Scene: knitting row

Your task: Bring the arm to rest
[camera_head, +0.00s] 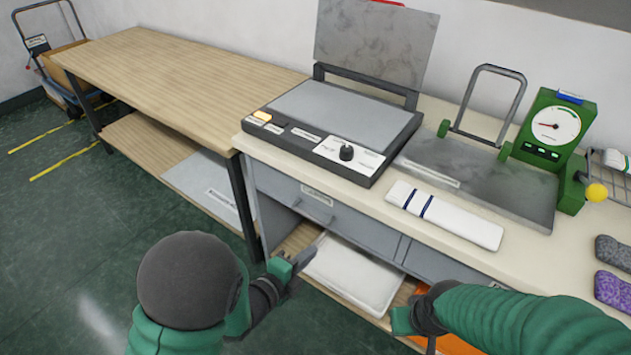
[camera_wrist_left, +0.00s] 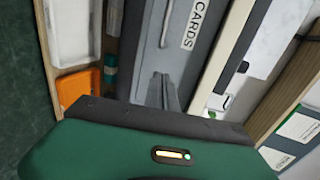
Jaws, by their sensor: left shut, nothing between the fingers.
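My left gripper (camera_head: 304,258) is shut and empty. It hangs in front of the bench, below and to the left of the grey drawer front (camera_head: 318,212), at about the height of the lower shelf. In the left wrist view its closed fingers (camera_wrist_left: 163,88) stand out against a grey drawer front labelled CARDS (camera_wrist_left: 190,25). My right gripper (camera_head: 405,320) is low at the front of the bench, partly hidden by its own arm, and its fingers do not show clearly.
A flat press with a raised lid (camera_head: 345,110) stands on the bench. A folded white striped piece (camera_head: 445,214) and a green dial gauge (camera_head: 550,130) are to its right. Below are a white tray (camera_head: 352,272) and something orange (camera_head: 455,346). Open floor (camera_head: 60,250) lies left.

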